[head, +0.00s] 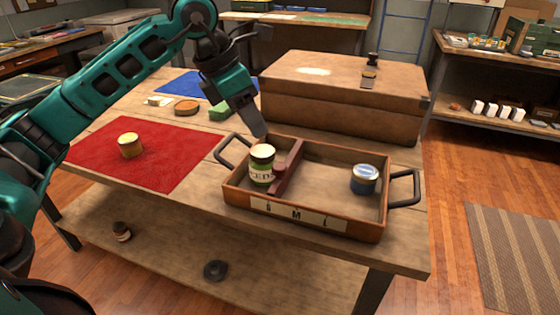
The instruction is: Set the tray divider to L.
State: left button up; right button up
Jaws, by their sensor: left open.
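The wooden tray (330,226) sits on the workbench, with a black handle at each end and a front label strip (298,214) marked S, M, L. Its red-brown divider (287,170) stands crosswise left of the middle, near the S and M marks; its exact mark is hard to tell. A green-labelled can (262,166) stands in the left compartment, close to the divider. A blue jar (364,179) stands in the right compartment. My left gripper (259,131) points down above the tray's back left, just behind the green can; it is open and holds nothing visible. My right gripper is out of view.
A large wooden chest (340,95) stands close behind the tray. A red mat (140,155) with a yellow can (130,145) lies to the left. The bench's front right is bare.

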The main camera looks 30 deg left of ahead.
aim_at(278, 166)
pick_arm(q)
jog(key=b+x, duration=0.1)
jog(key=x, duration=1.1)
jog(key=shift+w+d+f, duration=0.1)
jog(key=shift+d+f, duration=0.05)
jog(key=shift+f, duration=0.1)
grip_shut()
